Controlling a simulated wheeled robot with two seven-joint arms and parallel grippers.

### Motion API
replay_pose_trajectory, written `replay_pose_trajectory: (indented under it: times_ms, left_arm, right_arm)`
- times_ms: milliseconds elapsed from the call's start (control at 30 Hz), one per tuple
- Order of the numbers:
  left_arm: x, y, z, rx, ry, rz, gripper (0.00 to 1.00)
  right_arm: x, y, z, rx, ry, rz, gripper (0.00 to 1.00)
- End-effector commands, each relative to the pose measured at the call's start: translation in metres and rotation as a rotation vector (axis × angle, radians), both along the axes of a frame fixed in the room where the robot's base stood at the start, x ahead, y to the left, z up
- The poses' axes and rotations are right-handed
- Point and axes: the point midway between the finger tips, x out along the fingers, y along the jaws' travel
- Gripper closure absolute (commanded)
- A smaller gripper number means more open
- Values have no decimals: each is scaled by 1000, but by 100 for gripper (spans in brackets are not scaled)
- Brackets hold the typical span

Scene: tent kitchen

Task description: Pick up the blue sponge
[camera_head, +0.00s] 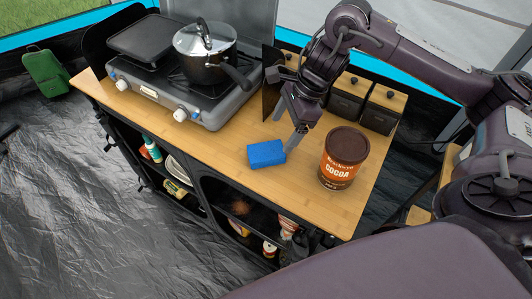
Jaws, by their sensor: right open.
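The blue sponge (265,154) lies flat on the wooden counter (216,151), near its front edge. My right gripper (287,129) is above the counter, close behind and slightly right of the sponge, pointing down. Its fingers are apart. One finger comes down near the sponge's right end; I cannot tell whether it touches. I see nothing held between the fingers. My left gripper is not in view.
A brown cocoa tin (343,159) stands right of the sponge. Black canisters (348,97) with wooden lids stand behind. A camp stove (188,100) with a lidded pot (206,57) is at the left. Counter left of the sponge is clear.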

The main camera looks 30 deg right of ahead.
Motion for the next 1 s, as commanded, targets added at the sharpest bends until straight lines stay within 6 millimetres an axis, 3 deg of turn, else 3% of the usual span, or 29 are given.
replay_pose_trajectory:
  times_ms: [67,367,667,1000]
  left_arm:
    - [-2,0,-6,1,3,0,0]
    - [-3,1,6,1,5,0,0]
    - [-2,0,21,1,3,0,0]
    - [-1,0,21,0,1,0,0]
  right_arm:
    - [1,6,-16,3,4,0,18]
    - [5,17,-34,1,1,-3,18]
    - [11,36,-71,2,1,-3,18]
    - [12,37,-76,0,-2,-3,18]
